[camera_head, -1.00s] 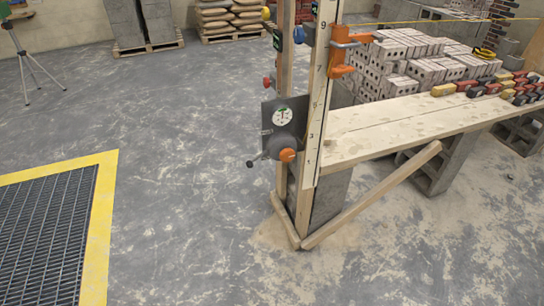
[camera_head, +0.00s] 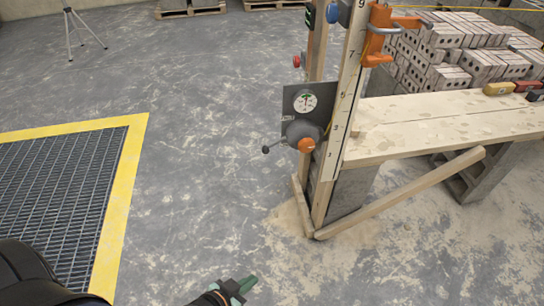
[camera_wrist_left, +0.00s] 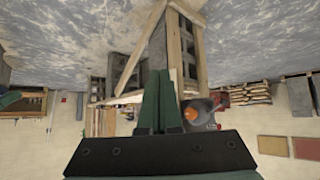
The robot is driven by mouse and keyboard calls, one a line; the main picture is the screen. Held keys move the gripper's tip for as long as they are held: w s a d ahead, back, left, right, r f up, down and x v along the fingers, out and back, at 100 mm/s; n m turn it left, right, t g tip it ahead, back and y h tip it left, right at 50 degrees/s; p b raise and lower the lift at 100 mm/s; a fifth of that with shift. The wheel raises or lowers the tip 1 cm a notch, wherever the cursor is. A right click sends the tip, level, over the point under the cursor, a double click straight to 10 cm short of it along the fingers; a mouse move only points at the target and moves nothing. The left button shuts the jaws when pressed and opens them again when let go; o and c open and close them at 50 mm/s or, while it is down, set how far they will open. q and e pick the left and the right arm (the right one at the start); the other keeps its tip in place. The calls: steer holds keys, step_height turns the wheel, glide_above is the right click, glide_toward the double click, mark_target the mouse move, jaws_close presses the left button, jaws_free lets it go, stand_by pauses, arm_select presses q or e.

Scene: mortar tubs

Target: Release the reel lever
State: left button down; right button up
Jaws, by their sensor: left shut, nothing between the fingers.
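The grey reel (camera_head: 302,130) is mounted on a dark plate on the wooden post, below a round white gauge (camera_head: 305,101). It has an orange knob (camera_head: 306,145), and a thin lever (camera_head: 275,146) with a dark ball end sticks out to its left. In the left wrist view, which looks upside down, the orange knob (camera_wrist_left: 191,113) shows just right of the fingers. My left gripper (camera_head: 244,284) is low at the bottom of the head view, well below and apart from the reel. Its green fingers (camera_wrist_left: 160,100) are together and empty. My right gripper is not seen.
A numbered wooden staff (camera_head: 345,95) with an orange clamp (camera_head: 377,35) rises beside the reel. A plank bench (camera_head: 420,130) on blocks and a slanted brace (camera_head: 400,195) are to the right. A yellow-edged floor grate (camera_head: 125,170) is at left. Floor between is clear.

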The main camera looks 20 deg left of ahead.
arm_select(q)
steer(key=w+a+f+m+t+y+b, duration=0.1)
steer(key=w+a+f+m+t+b, duration=0.1)
steer(key=w+m+b, duration=0.5)
steer(key=w+a+f+m+t+y+b, duration=0.15)
steer(key=w+b, duration=0.35)
steer(key=w, duration=0.6)
steer(key=w+a+f+m+t+y+b, duration=0.1)
steer(key=w+f+m+b, duration=0.1)
steer(key=w+m+b, duration=0.5)
steer(key=w+a+r+m+t+y+b, duration=0.1)
steer(key=w+a+r+m+t+b, duration=0.1)
steer(key=w+r, duration=0.3)
steer(key=b+x, duration=0.1)
steer(key=x, duration=0.3)
steer(key=shift+w+r, duration=0.25)
steer(key=shift+r, duration=0.05)
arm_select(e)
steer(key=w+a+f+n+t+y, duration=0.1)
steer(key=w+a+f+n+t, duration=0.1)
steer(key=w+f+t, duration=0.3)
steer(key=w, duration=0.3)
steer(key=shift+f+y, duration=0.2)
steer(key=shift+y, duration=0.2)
arm_select(q)
steer(key=shift+y+b, duration=0.25)
steer(key=shift+b, duration=0.05)
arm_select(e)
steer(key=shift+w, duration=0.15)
